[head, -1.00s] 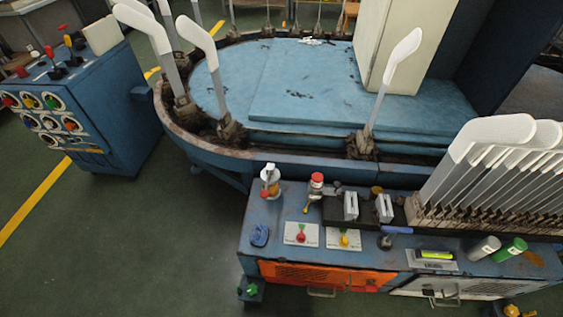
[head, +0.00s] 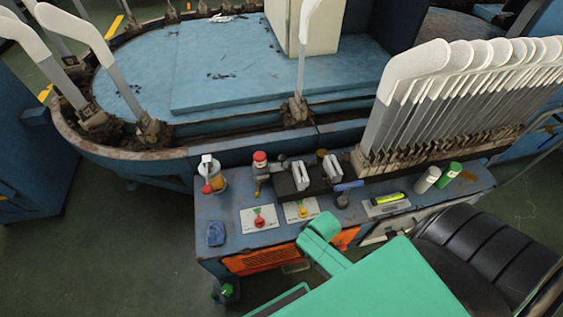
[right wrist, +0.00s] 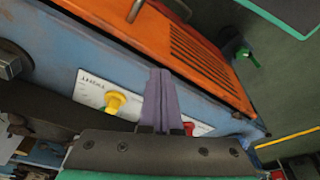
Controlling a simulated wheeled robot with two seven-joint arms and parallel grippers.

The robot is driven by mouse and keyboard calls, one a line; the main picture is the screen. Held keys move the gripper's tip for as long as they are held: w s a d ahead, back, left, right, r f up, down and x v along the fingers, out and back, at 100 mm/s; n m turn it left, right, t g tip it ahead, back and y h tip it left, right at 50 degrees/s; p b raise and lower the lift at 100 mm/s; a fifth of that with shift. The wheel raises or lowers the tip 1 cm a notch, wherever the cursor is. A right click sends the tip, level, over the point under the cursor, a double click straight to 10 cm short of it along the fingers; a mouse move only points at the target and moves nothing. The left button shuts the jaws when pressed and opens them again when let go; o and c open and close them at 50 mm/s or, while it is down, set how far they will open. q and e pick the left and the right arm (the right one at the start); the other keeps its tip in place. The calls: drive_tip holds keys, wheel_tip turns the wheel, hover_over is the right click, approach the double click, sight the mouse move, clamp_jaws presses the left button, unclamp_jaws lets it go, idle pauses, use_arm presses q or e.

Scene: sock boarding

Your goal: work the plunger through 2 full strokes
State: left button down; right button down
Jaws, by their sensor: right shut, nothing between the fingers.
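I cannot tell for certain which part is the plunger. A small pump-like fitting with a white top and amber body (head: 217,181) stands at the bench's back left corner, a red ball (head: 207,188) beside it. A red-capped fitting (head: 260,168) stands to its right. In the right wrist view, my right gripper (right wrist: 160,72) is shut and empty, its fingers seen between a yellow knob (right wrist: 115,102) and a partly hidden red knob (right wrist: 197,129). In the head view my green right arm reaches the bench front; its fingertips are hidden. My left gripper is not in view.
The blue bench (head: 222,218) also carries a blue cloth-like item (head: 215,234), a green bottle (head: 449,174) and a white cylinder (head: 426,180). A rack of white sock boards (head: 415,75) stands at the back right. The round blue carousel (head: 150,95) is behind.

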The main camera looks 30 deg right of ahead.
drive_tip(key=w+a+r+n+t+y+b, duration=0.1)
drive_tip(key=w+a+r+n+b, duration=0.2)
drive_tip(key=r, duration=0.4)
drive_tip(key=w+a+r+n+t+y, duration=0.1)
drive_tip(key=w+a+r, duration=0.1)
drive_tip(key=w+r, duration=0.35)
drive_tip(key=w+a+r+n+y, duration=0.1)
drive_tip(key=w+a+n+y, duration=0.1)
drive_tip(key=w+a+n, duration=0.3)
drive_tip(key=w+d+r+n+t, duration=0.1)
drive_tip(key=w+d+r, duration=0.2)
drive_tip(key=w+d, duration=0.4)
drive_tip(key=w+d+r+n+t, duration=0.1)
drive_tip(key=w+d+r, duration=0.3)
drive_tip(key=w+d, duration=0.4)
drive_tip(key=shift+d+n+t, duration=0.3)
drive_tip(key=shift+d+t, duration=0.4)
drive_tip(key=shift+d, duration=0.55)
drive_tip(key=shift+f, duration=0.1)
